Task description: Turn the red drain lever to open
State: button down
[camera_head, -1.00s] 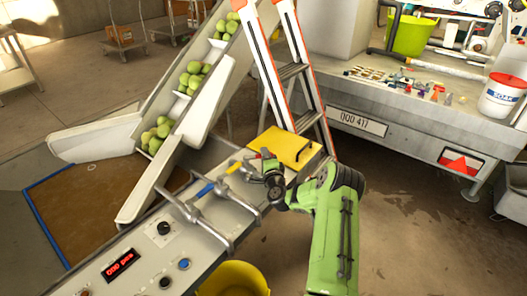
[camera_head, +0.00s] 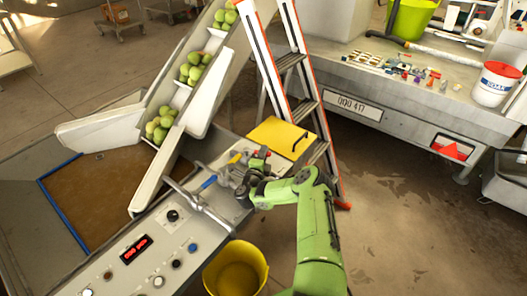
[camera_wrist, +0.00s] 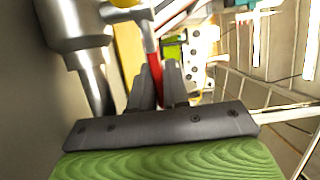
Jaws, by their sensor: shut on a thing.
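The red drain lever (camera_wrist: 153,62) shows in the wrist view as a thin red bar running down between the two dark fingers. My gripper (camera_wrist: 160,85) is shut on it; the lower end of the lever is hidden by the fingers. In the head view my gripper (camera_head: 238,174) is at the valve pipes at the far end of the machine's panel, and the red lever cannot be made out clearly behind it. A blue lever (camera_head: 209,182) and a yellow lever (camera_head: 236,157) sit on the pipes nearby.
A yellow bucket (camera_head: 236,272) is on the floor beside the panel. A steel pipe (camera_wrist: 85,45) is close on the left in the wrist view. Open floor lies to the right.

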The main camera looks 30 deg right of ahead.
jog(key=c, duration=1.2)
grip_release()
jog(key=p+v, duration=0.1)
jog(key=v, duration=0.2)
jog(key=p+v, duration=0.1)
jog(key=v, duration=0.3)
jog(key=p+v, duration=0.1)
jog(key=v, duration=0.3)
jog(key=shift+s+a+r, duration=0.1)
jog(key=shift+r, duration=0.2)
jog(key=p+v, duration=0.2)
jog(key=p, duration=0.3)
jog(key=shift+r, duration=0.1)
jog(key=p+v, duration=0.1)
jog(key=p, duration=0.4)
jog(key=shift+s+a+p, duration=0.2)
jog(key=shift+a+p, duration=0.1)
jog(key=shift+p, duration=0.1)
jog(key=shift+s+a+f+p, duration=0.2)
jog(key=shift+s+f+p, duration=0.05)
jog(key=shift+p, duration=0.3)
jog(key=shift+f, duration=0.15)
